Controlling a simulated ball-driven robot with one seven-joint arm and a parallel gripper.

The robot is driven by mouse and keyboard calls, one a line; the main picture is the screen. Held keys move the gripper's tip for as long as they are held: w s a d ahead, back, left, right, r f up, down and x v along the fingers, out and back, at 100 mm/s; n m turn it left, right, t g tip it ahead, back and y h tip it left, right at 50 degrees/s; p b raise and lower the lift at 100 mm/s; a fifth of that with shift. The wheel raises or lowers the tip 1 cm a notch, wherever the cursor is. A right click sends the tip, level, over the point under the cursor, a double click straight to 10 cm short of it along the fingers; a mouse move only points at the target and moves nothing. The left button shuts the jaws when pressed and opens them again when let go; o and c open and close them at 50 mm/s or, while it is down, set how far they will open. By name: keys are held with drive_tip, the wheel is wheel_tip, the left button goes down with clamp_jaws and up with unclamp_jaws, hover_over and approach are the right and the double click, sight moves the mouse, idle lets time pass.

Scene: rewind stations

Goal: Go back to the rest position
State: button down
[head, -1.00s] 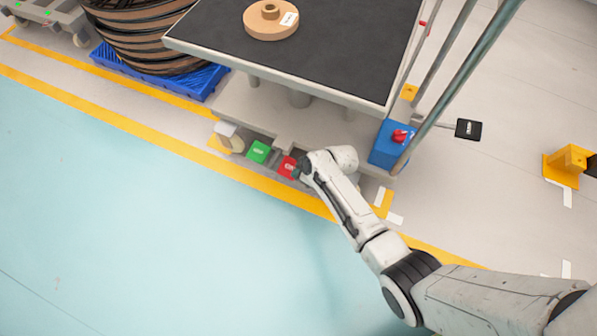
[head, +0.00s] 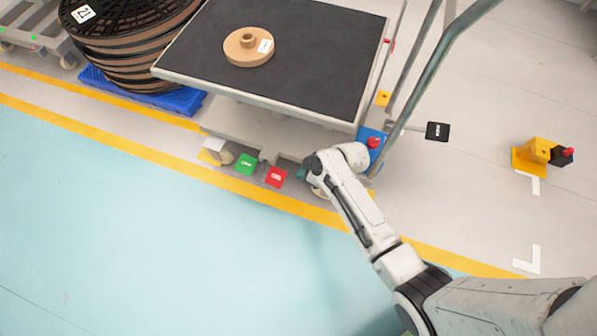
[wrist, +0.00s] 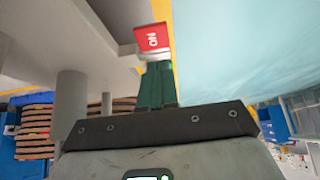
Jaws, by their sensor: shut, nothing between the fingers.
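My gripper (wrist: 157,86) shows in the wrist view as two green fingers closed together, with nothing between them. A red pedal marked in white (wrist: 152,40) is just beyond the fingertips in that view. In the head view the red pedal (head: 276,177) lies at the foot of the cart, beside a green pedal (head: 246,164). My arm reaches from the lower right to the cart's near edge, and its end is just right of the red pedal. The fingers are mostly hidden there by my own wrist.
The cart (head: 240,93) has a dark top bearing a cardboard spool (head: 248,47). A blue box with a red button (head: 372,143) and slanted metal posts stand at its right. Large reels (head: 130,50) sit on a blue pallet (head: 150,95). The light blue floor (head: 130,230) is clear.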

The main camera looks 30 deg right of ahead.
idle(0.6)
drive_tip(key=s+d+r+m+g+h, duration=0.2)
drive_tip(key=s+r+m, duration=0.2)
drive_tip(key=s+r, duration=0.55)
drive_tip(key=s+d+r+m+g+h, duration=0.25)
drive_tip(key=s+r, duration=0.35)
drive_tip(key=s, duration=0.7)
wheel_tip(320, 180, up, 27)
drive_tip(key=m+p, duration=0.1)
drive_tip(key=p, duration=2.6)
drive_tip(key=shift+s+r, duration=0.15)
